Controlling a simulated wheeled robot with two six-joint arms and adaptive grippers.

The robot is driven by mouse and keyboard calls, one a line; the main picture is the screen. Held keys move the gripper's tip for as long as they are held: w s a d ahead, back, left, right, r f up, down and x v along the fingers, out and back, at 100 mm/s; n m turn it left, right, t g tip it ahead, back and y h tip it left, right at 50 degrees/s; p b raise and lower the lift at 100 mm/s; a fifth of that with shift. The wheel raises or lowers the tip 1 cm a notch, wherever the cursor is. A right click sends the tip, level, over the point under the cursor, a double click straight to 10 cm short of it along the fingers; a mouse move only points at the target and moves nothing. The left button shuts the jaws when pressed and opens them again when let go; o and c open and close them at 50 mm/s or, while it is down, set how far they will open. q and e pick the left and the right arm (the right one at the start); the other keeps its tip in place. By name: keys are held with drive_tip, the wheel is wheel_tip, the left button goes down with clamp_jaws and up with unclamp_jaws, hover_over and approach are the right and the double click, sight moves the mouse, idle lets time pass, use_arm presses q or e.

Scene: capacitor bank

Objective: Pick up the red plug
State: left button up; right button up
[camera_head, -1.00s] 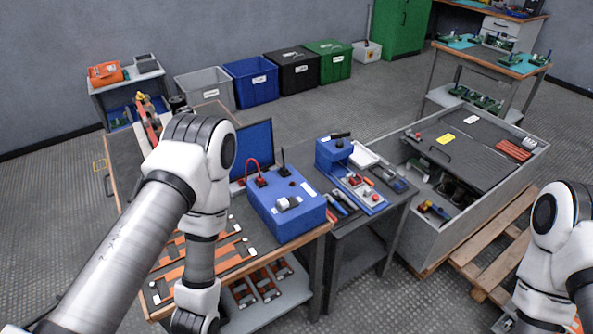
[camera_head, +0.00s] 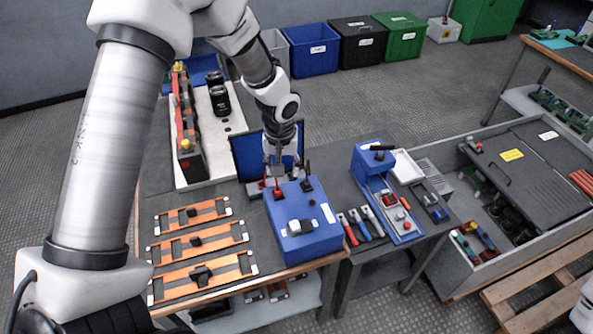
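The red plug (camera_head: 278,194) stands on top of the blue box (camera_head: 312,238), near its back left corner. Beside it is a black plug (camera_head: 307,184). My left gripper (camera_head: 279,178) points down right at the red plug. It partly covers the plug and its red cable. The fingers are too small and overlapped to tell whether they are open or closed on it. My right gripper is out of view; only a bit of white arm shows at the lower right edge.
Orange frames (camera_head: 195,240) lie on the table at left. Pliers (camera_head: 360,226) and a blue tester (camera_head: 374,160) sit on the right-hand table.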

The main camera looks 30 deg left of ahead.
sight(277, 185)
use_arm(q)
drive_tip(key=shift+w+f, duration=0.15)
drive_tip(key=shift+f, duration=0.3)
drive_tip(key=s, duration=0.1)
drive_tip(key=s+f+p, duration=0.1)
drive_tip(key=s, duration=0.2)
drive_tip(key=shift+a+f+p, duration=0.25)
drive_tip(key=shift+a+p, duration=0.05)
drive_tip(key=shift+a, duration=0.05)
drive_tip(key=w+f, duration=0.1)
drive_tip(key=f, duration=0.1)
drive_tip(key=w+f, duration=0.1)
drive_tip(key=f, duration=0.1)
drive_tip(key=shift+w, duration=0.3)
drive_tip(key=shift+s+r, duration=0.4)
drive_tip(key=shift+s, duration=0.15)
drive_tip(key=c, duration=0.8)
drive_tip(key=shift+w+f, duration=0.15)
drive_tip(key=shift+w, duration=0.1)
drive_tip(key=shift+c, duration=0.4)
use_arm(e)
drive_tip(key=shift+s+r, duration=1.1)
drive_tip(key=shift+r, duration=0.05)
